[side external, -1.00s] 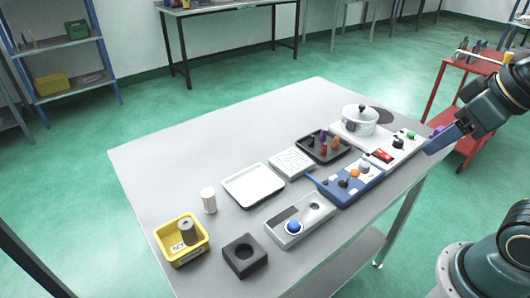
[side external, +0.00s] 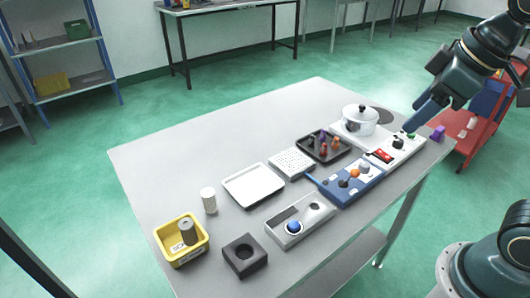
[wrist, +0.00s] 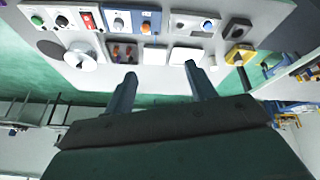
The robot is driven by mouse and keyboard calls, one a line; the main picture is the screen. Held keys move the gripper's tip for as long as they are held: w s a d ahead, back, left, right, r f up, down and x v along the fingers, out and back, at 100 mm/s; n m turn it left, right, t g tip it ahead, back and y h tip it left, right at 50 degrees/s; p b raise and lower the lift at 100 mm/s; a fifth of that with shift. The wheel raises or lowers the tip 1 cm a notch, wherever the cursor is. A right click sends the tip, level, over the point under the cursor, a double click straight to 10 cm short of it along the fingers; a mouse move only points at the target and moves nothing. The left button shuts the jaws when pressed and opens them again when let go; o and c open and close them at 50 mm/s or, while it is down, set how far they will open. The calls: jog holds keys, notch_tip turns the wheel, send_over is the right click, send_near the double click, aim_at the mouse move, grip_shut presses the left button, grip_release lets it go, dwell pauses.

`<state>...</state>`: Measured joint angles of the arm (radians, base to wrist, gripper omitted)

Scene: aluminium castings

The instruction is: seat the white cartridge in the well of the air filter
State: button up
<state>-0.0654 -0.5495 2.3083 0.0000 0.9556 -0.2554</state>
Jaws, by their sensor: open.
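The white cartridge (side external: 208,200), a small ribbed white cylinder, stands upright on the grey table, left of a white tray. A dark square block (side external: 245,264) with a round well in its top sits at the table's near edge; I take it as the air filter. The block also shows in the wrist view (wrist: 237,29), at the upper right. My gripper (side external: 411,127) is above the far right end of the table, well away from both. In the wrist view its two fingers (wrist: 160,72) are spread with nothing between them.
A yellow bin (side external: 204,248) holding a grey cylinder stands left of the block. The table's left part is clear.

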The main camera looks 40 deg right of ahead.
jog(key=w+a+r+n+g, duration=0.1)
jog(key=w+a+n, duration=0.2)
jog(key=w+n, duration=0.15)
jog(key=w+a+r+n, duration=0.1)
jog(key=w+a+n, duration=0.15)
jog(key=w, duration=0.35)
jog(key=n+g, duration=0.4)
jog(key=n, duration=1.4)
send_over(208, 192)
notch_tip(208, 192, down, 15)
jog(key=shift+s+f, duration=0.1)
jog(key=shift+f, duration=4.05)
jog(key=shift+f, duration=0.1)
jog(key=shift+f, duration=2.5)
